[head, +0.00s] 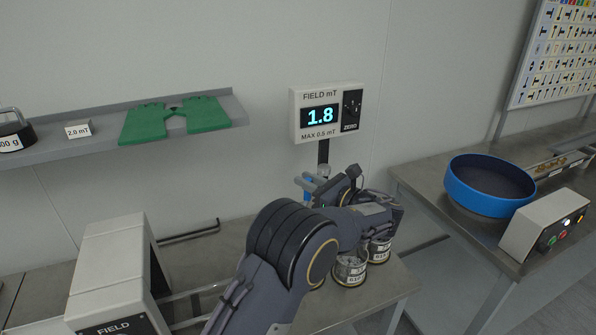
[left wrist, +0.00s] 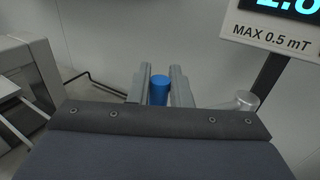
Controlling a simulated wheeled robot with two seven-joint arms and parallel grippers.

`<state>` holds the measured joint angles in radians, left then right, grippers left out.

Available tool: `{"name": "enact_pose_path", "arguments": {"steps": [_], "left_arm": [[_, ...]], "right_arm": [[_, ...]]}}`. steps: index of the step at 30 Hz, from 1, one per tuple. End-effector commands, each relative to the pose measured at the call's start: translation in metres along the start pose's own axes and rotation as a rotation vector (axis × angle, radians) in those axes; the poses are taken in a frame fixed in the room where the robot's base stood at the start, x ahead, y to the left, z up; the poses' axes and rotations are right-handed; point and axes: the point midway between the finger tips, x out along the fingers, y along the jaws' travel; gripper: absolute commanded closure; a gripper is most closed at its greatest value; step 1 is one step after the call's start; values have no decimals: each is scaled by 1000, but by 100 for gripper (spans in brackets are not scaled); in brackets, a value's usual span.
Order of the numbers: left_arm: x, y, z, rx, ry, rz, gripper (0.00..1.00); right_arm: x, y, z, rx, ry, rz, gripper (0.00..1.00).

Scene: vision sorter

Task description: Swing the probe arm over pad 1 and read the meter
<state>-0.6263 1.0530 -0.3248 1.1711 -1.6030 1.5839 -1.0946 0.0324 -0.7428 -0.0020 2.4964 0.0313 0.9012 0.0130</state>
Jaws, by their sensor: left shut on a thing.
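My left gripper (head: 308,186) is below the meter, shut on a blue cylindrical grip (head: 307,191). The blue grip (left wrist: 159,91) stands between the two fingers in the left wrist view. I cannot tell how it joins the probe arm, which my arm may hide. A thin black bent bar (head: 192,235) lies to the left. I cannot make out pad 1. My right gripper is out of view.
Labelled cans (head: 350,269) stand right of my forearm. A grey box marked FIELD (head: 112,265) is at the left. A shelf (head: 180,137) holds green gloves (head: 176,119). A blue round tray (head: 489,208) and a control box (head: 545,228) sit on the right bench.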

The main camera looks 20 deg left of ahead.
Motion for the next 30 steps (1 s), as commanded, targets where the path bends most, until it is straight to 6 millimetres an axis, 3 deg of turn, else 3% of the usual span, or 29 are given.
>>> {"name": "enact_pose_path", "arguments": {"steps": [6, 21, 22, 24, 26, 30], "left_arm": [[-10, -5, 1, -1, -1, -6, 100], [-11, -6, 1, -3, -1, -8, 100], [-11, -6, 1, -3, -1, -8, 78], [-11, -6, 1, -3, 0, -8, 69], [-11, -6, 1, -2, 0, -7, 63], [-11, -6, 0, -1, 0, -5, 63]], "right_arm": [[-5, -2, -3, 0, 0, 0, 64], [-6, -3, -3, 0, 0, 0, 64], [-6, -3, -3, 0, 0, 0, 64], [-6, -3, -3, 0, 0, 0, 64], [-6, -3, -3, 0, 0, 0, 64], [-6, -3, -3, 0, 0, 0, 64]]}}
